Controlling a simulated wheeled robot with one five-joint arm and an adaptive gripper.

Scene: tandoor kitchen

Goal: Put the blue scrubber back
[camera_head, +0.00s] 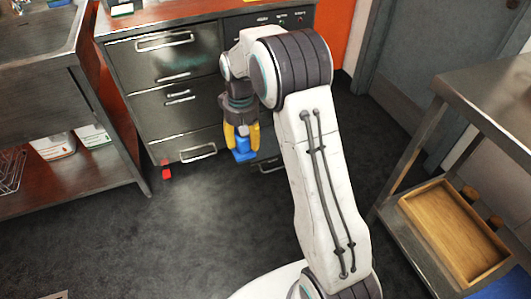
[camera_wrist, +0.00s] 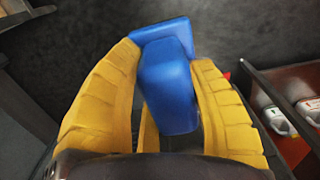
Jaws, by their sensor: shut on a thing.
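The blue scrubber (camera_head: 243,148) is held between the yellow fingers of my gripper (camera_head: 242,138), which points down in front of the grey drawer cabinet. In the wrist view, the blue scrubber (camera_wrist: 167,85) is a block with a wider end, set between both yellow fingers of my gripper (camera_wrist: 168,80). Dark floor shows beneath it. My gripper is shut on it, and it is clear of any surface in view.
The metal drawer cabinet (camera_head: 165,98) stands behind my gripper. A sink counter (camera_head: 45,45) with a lower shelf (camera_head: 80,165) is at left. At right, a metal table (camera_head: 490,80) has a wooden tray (camera_head: 415,205) on its lower shelf. A small red object (camera_head: 166,172) is by the cabinet. The floor between is open.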

